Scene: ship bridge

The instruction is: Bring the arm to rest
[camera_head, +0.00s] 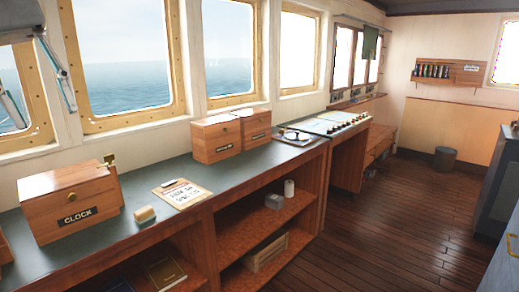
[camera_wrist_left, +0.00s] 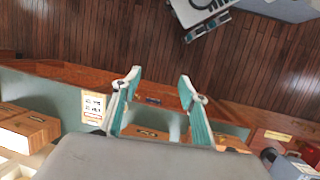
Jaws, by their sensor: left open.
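My left gripper (camera_head: 47,114) hangs at the upper left of the head view, in front of the window and above the left end of the counter. Part of its arm is cut off by the frame edge. In the left wrist view the two teal-lined fingers of the left gripper (camera_wrist_left: 158,77) stand apart with nothing between them. It touches nothing that I can see.
The long counter (camera_head: 240,163) runs under the windows. On it are a wooden clock box (camera_head: 68,205), a sponge-like block (camera_head: 145,214), a clipboard (camera_head: 182,193) and two wooden boxes (camera_head: 216,140).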

